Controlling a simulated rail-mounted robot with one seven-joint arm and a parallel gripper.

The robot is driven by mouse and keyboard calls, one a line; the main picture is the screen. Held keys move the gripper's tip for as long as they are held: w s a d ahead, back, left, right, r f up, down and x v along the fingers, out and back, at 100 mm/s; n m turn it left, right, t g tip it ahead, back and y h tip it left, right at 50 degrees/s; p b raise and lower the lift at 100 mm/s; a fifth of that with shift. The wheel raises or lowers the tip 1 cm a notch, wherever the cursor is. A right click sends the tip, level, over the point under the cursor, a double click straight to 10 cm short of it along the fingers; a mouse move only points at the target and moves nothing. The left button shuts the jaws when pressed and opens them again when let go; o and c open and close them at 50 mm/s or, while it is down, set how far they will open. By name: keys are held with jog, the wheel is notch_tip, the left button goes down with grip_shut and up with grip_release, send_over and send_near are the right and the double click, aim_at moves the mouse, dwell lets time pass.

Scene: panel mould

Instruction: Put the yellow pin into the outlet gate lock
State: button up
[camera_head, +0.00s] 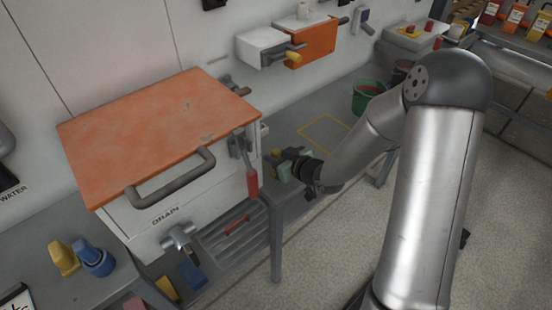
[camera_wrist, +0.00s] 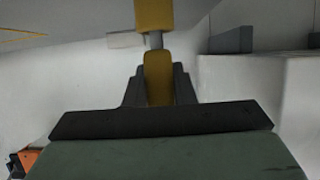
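My gripper (camera_head: 283,164) is at the right side of the orange-lidded box, above the grey bench. In the wrist view its dark fingers (camera_wrist: 160,88) close on both sides of a yellow pin (camera_wrist: 158,75). A short grey shaft (camera_wrist: 155,41) runs from the pin's held part to a yellow block (camera_wrist: 154,14) at the top edge. I cannot tell whether that block is part of the pin. In the head view the pin is too small to make out clearly. The outlet gate lock cannot be clearly identified; a metal bracket (camera_head: 238,144) with a red handle is on the box's right side.
The orange lid (camera_head: 155,125) has a grey handle. A drain tap (camera_head: 180,235) is below it. Yellow (camera_head: 64,258) and blue (camera_head: 92,258) parts stand on the left table. A green bucket (camera_head: 367,96) is behind my arm. Grey blocks (camera_wrist: 231,40) show right in the wrist view.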

grip_shut()
jog(key=shift+r, duration=0.15)
